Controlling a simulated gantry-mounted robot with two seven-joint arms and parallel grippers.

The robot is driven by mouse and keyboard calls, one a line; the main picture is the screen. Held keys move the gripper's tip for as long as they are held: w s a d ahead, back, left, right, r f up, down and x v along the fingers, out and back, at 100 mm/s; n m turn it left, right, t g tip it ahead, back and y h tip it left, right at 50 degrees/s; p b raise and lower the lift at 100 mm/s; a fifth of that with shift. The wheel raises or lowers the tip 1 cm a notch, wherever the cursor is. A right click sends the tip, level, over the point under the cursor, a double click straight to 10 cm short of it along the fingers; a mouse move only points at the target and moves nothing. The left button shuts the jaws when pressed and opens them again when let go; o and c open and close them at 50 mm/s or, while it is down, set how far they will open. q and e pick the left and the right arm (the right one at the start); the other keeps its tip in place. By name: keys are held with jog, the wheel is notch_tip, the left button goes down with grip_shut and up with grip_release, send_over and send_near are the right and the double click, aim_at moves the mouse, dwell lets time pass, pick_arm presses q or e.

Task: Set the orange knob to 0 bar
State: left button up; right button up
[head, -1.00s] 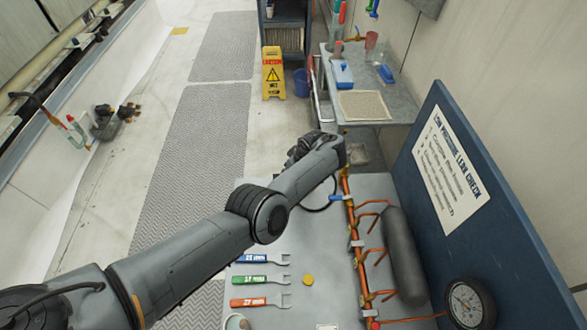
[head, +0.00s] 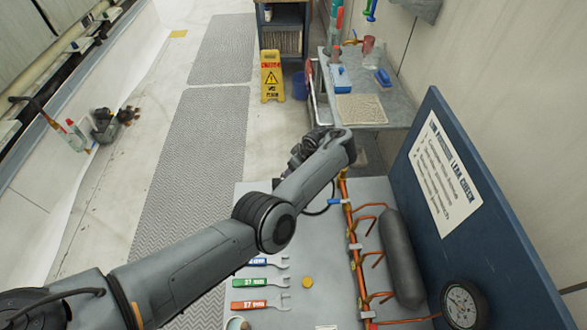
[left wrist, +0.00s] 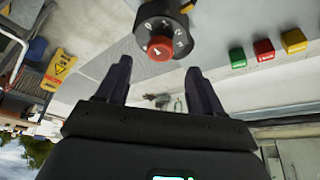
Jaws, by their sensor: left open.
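The knob (left wrist: 158,44) shows in the left wrist view, at the top centre. It has an orange-red cap on a dark round body, with pale numerals around it and a pale mark on the cap; I cannot read the setting surely. My left gripper (left wrist: 159,65) is open, with its two dark fingers spread on either side below the knob. They look apart from it, and nothing is between them. In the head view my left arm reaches to the bench's far end, and its wrist hides most of the gripper. I cannot make out the knob there. My right gripper is not in view.
Green, red and yellow buttons (left wrist: 263,48) sit right of the knob. On the bench are copper pipes (head: 352,250), a grey cylinder (head: 402,258), a gauge (head: 462,304) and several coloured wrenches (head: 258,283). A blue panel (head: 500,230) stands at the right.

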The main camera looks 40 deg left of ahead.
pick_arm(q)
jog(key=shift+p+v, duration=1.6)
jog(key=shift+v, duration=1)
